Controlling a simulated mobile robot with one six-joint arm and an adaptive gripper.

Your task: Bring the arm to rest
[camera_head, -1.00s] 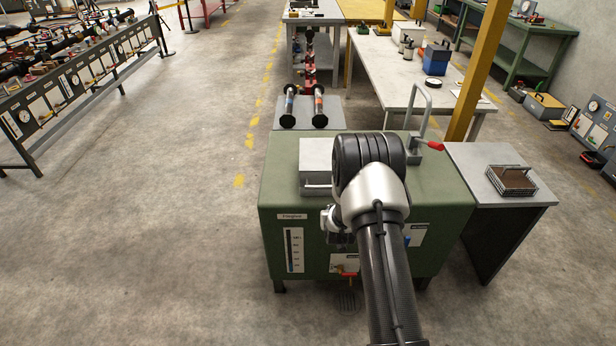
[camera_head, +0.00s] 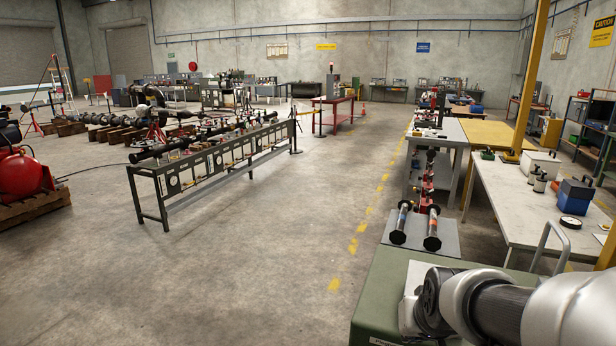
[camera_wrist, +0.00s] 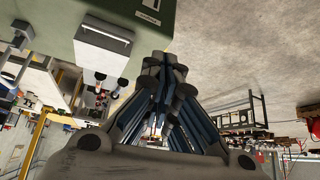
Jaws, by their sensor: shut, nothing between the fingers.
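My gripper (camera_wrist: 165,72) shows in the wrist view with its dark, blue-sided fingers closed together and nothing between them. In the head view my arm's grey and black links (camera_head: 475,305) reach in from the lower right over a green cabinet (camera_head: 385,300); the gripper itself is hidden there.
A grey worktable (camera_head: 505,212) with a blue box (camera_head: 577,193) stands at the right, beside a yellow post (camera_head: 533,85). A long instrument bench (camera_head: 160,190) stands at the left. A bent metal handle (camera_head: 550,240) rises near my arm. Open floor (camera_head: 250,270) lies left of the cabinet.

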